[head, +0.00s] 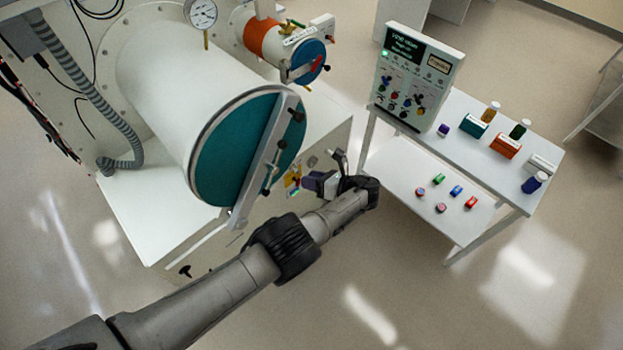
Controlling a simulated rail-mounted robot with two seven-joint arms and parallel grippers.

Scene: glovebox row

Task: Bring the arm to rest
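My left arm comes in from the lower left and reaches across the floor to the front of the glovebox. My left gripper (318,182) is at the end of it, turned back to the left, just right of the big round teal door (235,150). The gripper is small here and its fingers blend with coloured parts behind them. I cannot tell whether it is open or shut, or whether it touches anything. My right gripper is not in view.
A white two-level cart (465,125) stands at the right with a control panel (413,80), bottles and boxes on top and several coloured caps below. A smaller port (308,62) and a gauge (201,13) are above the teal door. Floor (420,300) at the lower right is clear.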

